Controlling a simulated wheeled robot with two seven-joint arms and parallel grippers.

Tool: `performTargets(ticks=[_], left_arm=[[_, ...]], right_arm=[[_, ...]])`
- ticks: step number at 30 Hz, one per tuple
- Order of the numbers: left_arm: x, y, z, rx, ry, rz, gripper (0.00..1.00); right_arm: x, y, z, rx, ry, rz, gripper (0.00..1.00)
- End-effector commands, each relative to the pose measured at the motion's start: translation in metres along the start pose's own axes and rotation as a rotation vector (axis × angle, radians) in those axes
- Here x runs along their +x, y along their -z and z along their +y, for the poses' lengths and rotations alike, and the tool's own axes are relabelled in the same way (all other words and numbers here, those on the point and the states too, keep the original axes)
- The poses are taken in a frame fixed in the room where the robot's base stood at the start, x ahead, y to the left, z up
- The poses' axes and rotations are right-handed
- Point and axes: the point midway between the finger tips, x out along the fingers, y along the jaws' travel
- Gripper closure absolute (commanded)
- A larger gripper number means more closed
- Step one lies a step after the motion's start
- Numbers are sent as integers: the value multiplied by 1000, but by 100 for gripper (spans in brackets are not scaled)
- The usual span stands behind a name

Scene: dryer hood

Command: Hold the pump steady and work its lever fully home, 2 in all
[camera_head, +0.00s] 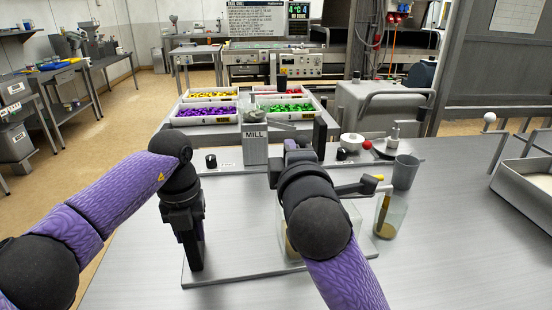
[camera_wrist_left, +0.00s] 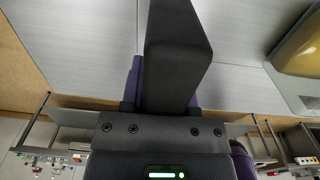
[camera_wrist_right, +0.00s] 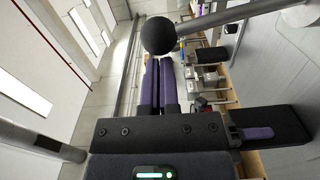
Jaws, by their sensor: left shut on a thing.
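The pump stands on a grey base plate (camera_head: 225,262). It has a clear reservoir (camera_head: 352,222) with yellowish contents, mostly hidden by my right arm, and a grey spout (camera_head: 355,188) with a yellow tip. My left gripper (camera_head: 188,225) points down at the plate's left side, shut on an upright black block (camera_wrist_left: 178,60), which fills the space between its fingers. The lever shows in the right wrist view as a metal rod (camera_wrist_right: 225,16) with a black ball knob (camera_wrist_right: 158,36). My right gripper (camera_wrist_right: 158,85) looks shut, its purple fingers close together just short of the knob; contact is unclear.
A glass with yellowish liquid (camera_head: 390,218) stands under the spout and a grey cup (camera_head: 405,172) behind it. A block marked MILL (camera_head: 255,148) stands behind the pump. A metal tray (camera_head: 528,190) is at right. The bench front right is clear.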

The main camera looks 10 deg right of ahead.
Motion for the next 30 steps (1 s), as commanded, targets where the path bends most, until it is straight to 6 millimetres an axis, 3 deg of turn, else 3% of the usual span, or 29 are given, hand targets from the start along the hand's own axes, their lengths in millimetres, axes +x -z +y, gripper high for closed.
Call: performTargets(ticks=[15, 30], left_arm=[[6, 2, 1, 0, -6, 13, 100], [6, 2, 1, 0, -6, 13, 100]], right_arm=[[3, -48, 9, 398, 20, -4, 100], [4, -67, 7, 567, 30, -2, 100]])
